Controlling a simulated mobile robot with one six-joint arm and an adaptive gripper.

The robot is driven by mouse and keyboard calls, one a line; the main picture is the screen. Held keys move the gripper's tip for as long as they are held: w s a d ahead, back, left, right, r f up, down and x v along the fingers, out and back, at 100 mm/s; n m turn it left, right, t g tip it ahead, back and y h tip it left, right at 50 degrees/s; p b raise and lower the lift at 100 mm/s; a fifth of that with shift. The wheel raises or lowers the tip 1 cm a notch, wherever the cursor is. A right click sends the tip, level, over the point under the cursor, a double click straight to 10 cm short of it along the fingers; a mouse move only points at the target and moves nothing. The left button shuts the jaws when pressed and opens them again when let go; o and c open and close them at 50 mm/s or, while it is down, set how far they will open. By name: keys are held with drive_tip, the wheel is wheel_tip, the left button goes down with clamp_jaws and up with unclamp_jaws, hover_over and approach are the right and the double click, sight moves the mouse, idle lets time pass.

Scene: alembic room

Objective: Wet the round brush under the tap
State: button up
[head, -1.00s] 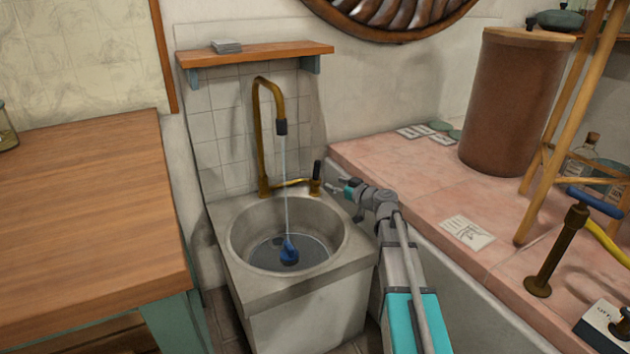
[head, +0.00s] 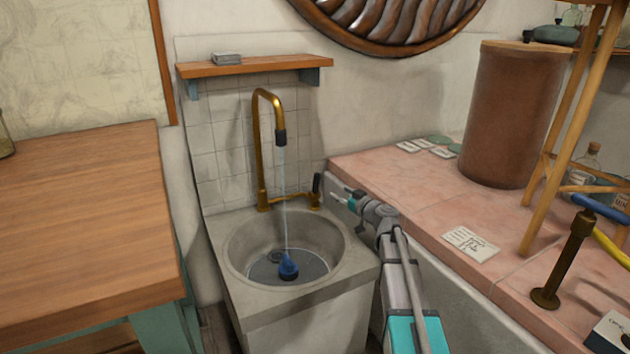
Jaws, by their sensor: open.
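A small blue object (head: 287,267), seemingly the round brush, is in the stone sink (head: 238,287), in shallow water near the middle of the basin. The brass tap (head: 257,140) arches over the sink. A thin stream of water (head: 284,190) falls from its dark nozzle onto the blue object. The tap's dark lever (head: 316,184) stands upright at the right back of the sink. My gripper (head: 334,195) is open and empty just right of the lever, apart from it, above the sink's right back edge.
A wooden table (head: 80,210) stands left of the sink. A pink tiled counter (head: 400,180) runs to the right, with a paper card (head: 470,243) and a large brown cylinder (head: 515,115). A small wooden shelf (head: 255,66) hangs above the tap.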

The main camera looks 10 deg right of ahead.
sight(319, 180)
drive_tip(key=x, duration=1.2)
drive_tip(key=shift+w+a, duration=0.2)
drive_tip(key=shift+w, duration=0.1)
clamp_jaws()
